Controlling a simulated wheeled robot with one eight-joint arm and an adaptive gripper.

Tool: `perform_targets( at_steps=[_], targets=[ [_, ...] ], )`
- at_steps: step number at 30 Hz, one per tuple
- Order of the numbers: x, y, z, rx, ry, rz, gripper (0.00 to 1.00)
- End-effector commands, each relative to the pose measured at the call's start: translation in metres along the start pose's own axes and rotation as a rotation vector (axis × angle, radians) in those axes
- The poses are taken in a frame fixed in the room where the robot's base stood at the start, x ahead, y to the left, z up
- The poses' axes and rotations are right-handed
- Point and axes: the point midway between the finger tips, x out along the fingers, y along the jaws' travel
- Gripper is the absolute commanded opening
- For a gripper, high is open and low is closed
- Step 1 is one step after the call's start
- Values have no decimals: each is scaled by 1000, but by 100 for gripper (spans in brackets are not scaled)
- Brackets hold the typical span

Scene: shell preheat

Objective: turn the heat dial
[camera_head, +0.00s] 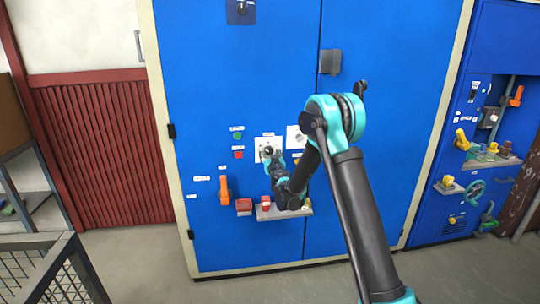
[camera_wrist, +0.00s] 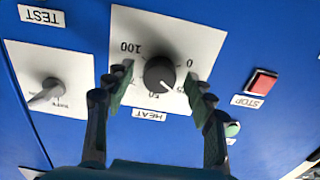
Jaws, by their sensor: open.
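The heat dial (camera_wrist: 159,74) is a round black knob with a light pointer line on a white plate (camera_wrist: 178,35) marked 0, 50 and 100. A HEAT label (camera_wrist: 150,115) sits beside the plate. The wrist view shows the scene turned over. My gripper (camera_wrist: 157,83) is open, with one finger on each side of the dial; I cannot tell whether either finger touches it. In the head view the dial (camera_head: 268,150) shows on its white plate (camera_head: 261,143) on the blue cabinet, with my gripper (camera_head: 272,160) just in front and partly covering it.
A second white plate with a grey pointer knob (camera_wrist: 46,94) is beside the dial. A red STOP button (camera_wrist: 262,82) and a green button (camera_wrist: 232,129) are on the other side. Below are an orange handle (camera_head: 224,190) and a small shelf (camera_head: 283,211).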

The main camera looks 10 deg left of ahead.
Motion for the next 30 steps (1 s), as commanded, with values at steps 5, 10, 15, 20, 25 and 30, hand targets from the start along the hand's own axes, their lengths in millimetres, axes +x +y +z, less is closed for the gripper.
perform_targets(
  at_steps=[5,10,15,20,25,30],
  targets=[
    [0,0,0,0,0,0,46],
    [0,0,0,0,0,0,25],
    [0,0,0,0,0,0,5],
    [-1,0,0,-9,0,0,5],
    [-1,0,0,-54,0,0,5],
    [-1,0,0,-153,0,0,5]
  ],
)
